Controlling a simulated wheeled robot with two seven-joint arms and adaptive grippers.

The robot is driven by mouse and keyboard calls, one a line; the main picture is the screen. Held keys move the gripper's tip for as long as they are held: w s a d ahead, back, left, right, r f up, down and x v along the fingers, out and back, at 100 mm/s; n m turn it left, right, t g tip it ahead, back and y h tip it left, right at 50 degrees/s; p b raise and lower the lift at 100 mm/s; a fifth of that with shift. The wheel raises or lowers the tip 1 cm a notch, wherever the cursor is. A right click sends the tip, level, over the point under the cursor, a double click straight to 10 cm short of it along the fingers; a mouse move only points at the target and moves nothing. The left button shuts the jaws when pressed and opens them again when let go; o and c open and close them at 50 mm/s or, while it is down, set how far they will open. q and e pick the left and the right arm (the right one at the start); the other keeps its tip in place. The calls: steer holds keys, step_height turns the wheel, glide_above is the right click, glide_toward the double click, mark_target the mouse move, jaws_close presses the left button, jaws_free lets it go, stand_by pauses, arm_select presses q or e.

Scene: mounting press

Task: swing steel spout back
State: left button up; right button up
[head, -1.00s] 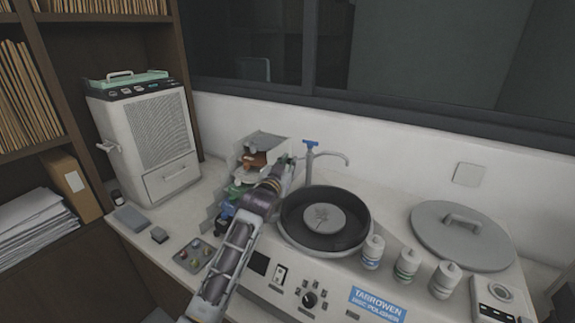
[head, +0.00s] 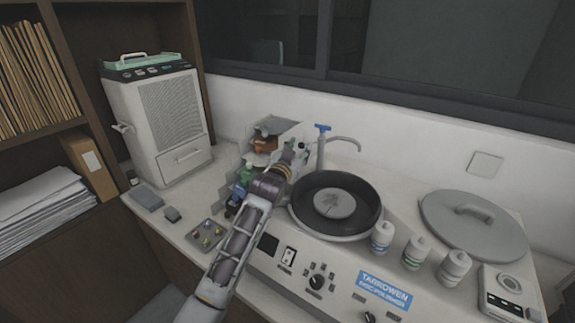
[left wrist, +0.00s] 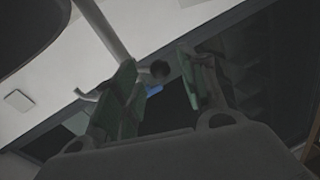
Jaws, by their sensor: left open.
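The steel spout (head: 345,139) rises on a post behind the black polishing bowl (head: 336,203), with a blue handle (head: 322,128) on top. Its curved arm points right, along the wall, behind the bowl. My left gripper (head: 299,156) is just left of the post, and its fingers are small and partly hidden in the head view. In the left wrist view my open left gripper (left wrist: 160,88) shows two green-padded fingers. My right gripper is not in view.
A rack of coloured bottles (head: 262,146) stands close left of my left gripper. A white cabinet unit (head: 160,120) stands at the back left. The wall is close behind the spout.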

arm_select(q)
steer(key=v, duration=1.1)
stand_by(0.3)
steer(key=shift+d, duration=0.1)
